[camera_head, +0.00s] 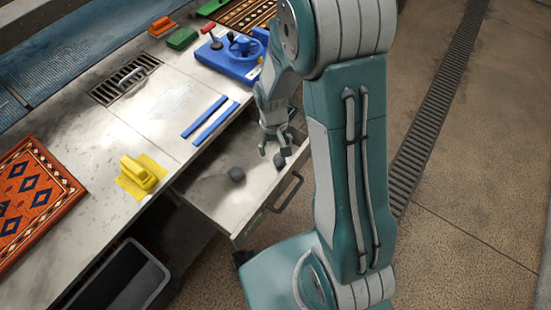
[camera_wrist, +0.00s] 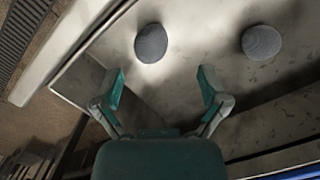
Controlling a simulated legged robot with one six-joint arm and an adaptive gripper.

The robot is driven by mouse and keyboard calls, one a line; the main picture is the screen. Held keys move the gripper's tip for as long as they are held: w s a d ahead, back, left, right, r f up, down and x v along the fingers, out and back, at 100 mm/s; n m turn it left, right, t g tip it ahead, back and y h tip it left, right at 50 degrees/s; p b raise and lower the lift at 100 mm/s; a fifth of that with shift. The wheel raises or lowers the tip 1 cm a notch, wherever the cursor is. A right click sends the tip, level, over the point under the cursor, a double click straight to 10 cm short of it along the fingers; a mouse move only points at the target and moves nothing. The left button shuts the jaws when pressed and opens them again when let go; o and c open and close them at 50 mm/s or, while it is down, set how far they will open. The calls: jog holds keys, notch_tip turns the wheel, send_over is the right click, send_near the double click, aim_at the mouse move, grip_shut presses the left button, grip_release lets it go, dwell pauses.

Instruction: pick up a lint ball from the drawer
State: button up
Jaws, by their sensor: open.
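The open drawer (camera_head: 218,206) sticks out from under the bench, and its pale floor fills much of the wrist view (camera_wrist: 200,40). Two dark grey lint balls lie in it. One lint ball (camera_head: 279,160) is just below my gripper (camera_head: 275,152) in the head view, and the other lint ball (camera_head: 237,174) lies to its left. In the wrist view, one lint ball (camera_wrist: 151,43) is ahead of the gap between my open fingers (camera_wrist: 160,88). The other lint ball (camera_wrist: 261,42) is at the upper right. My fingers appear empty and apart from both balls.
The drawer handle (camera_head: 286,193) is at its front. On the bench are a yellow brush (camera_head: 138,173), two blue strips (camera_head: 210,119), a blue control panel (camera_head: 232,57) and a patterned rug (camera_head: 35,195). A dark bin (camera_head: 122,283) stands below.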

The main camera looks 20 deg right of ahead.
aim_at(280, 157)
jog(key=shift+d+f, duration=0.35)
jog(key=f, duration=0.5)
jog(key=shift+s+d, duration=0.1)
jog(key=shift+d, duration=0.2)
jog(key=shift+a, duration=0.35)
jog(key=shift+d, duration=0.4)
jog(key=c, duration=0.9)
